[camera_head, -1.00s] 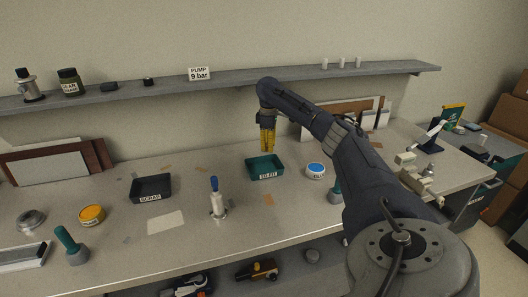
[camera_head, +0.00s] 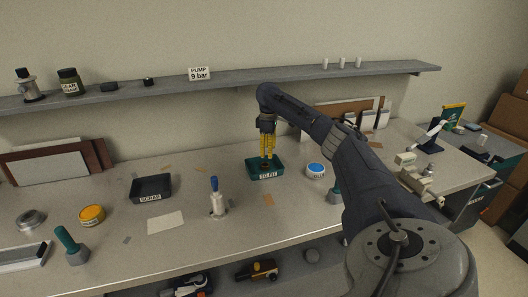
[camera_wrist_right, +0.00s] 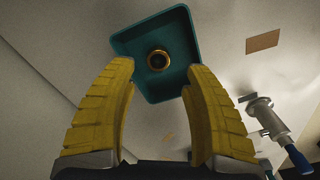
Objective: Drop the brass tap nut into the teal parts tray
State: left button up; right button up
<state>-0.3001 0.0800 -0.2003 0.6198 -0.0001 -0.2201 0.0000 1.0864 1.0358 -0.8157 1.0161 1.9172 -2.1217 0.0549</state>
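The teal parts tray (camera_head: 252,171), labelled "TO FIT", stands on the bench right of centre in the head view. The right wrist view looks into the teal tray (camera_wrist_right: 186,30). The brass tap nut (camera_wrist_right: 158,60) shows there as a small ring against the tray floor, with clear space to both fingers. My right gripper (camera_head: 266,156) points down over the tray. In the right wrist view its yellow fingers (camera_wrist_right: 158,68) are spread apart, with nothing touching them. My left gripper is not in view.
A dark scrap tray (camera_head: 151,198) stands to the left. A blue-topped tool (camera_head: 216,198) stands upright between the trays. A blue-lidded tin (camera_head: 315,172) is close to the teal tray's right. A wall shelf (camera_head: 240,80) runs behind.

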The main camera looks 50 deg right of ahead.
notch_tip(320, 180, up, 12)
dwell(0.8)
dwell(0.3)
